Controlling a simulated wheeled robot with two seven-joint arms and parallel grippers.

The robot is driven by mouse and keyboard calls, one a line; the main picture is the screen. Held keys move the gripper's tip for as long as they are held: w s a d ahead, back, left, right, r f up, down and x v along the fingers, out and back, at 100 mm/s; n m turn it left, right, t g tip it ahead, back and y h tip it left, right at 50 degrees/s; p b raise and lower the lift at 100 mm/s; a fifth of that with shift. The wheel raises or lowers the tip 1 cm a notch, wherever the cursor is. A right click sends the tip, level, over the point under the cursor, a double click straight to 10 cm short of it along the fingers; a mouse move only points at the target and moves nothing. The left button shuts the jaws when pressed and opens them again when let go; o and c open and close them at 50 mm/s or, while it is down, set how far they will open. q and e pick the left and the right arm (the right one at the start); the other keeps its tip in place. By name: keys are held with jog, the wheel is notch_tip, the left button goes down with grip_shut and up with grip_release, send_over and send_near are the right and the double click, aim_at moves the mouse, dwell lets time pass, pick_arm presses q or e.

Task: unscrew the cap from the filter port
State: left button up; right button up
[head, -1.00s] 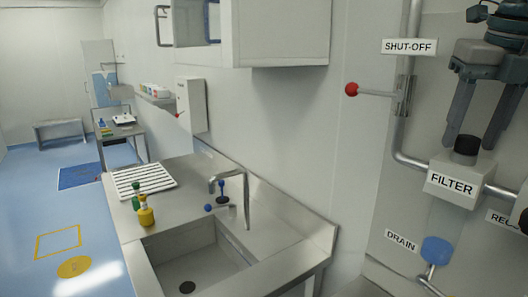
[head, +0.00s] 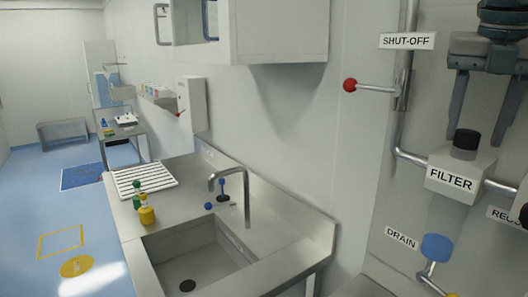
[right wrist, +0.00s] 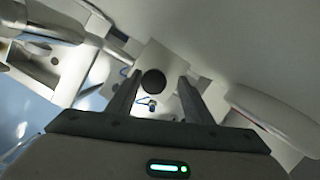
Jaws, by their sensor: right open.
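The filter port is a pale box labelled FILTER (head: 462,178), set on a pipe at the right of the head view. A black round cap (head: 466,143) sits upright on its top. In the right wrist view the cap shows as a dark disc (right wrist: 153,80) between the fingertips. My right gripper (head: 478,133) points down over the port with its two grey fingers spread. It is open and empty, and its fingertips are near the cap's height. I cannot tell whether a finger touches the cap. My left gripper is not in view.
A SHUT-OFF lever with a red knob (head: 350,85) stands left of the port. A blue DRAIN knob (head: 437,247) is below it, and a dark knob (head: 523,216) is at the right edge. A steel sink (head: 205,265) lies to the left.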

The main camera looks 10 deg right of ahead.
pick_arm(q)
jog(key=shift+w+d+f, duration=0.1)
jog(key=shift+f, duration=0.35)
pick_arm(e)
jog(key=shift+d+f, duration=0.1)
jog(key=shift+f, duration=0.35)
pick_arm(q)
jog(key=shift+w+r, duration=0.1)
pick_arm(e)
jog(key=shift+s+a+m+g+h, duration=0.1)
jog(key=shift+a+m+g+h, duration=0.1)
jog(key=shift+m, duration=0.8)
jog(key=shift+a+m+g+h, duration=0.1)
jog(key=shift+m+h, duration=0.1)
jog(key=shift+m, duration=0.8)
jog(key=c, duration=0.4)
jog(key=shift+w+a, duration=0.2)
jog(key=shift+w, duration=0.1)
grip_shut()
jog(key=shift+s, duration=0.1)
jog(key=shift+n, duration=0.3)
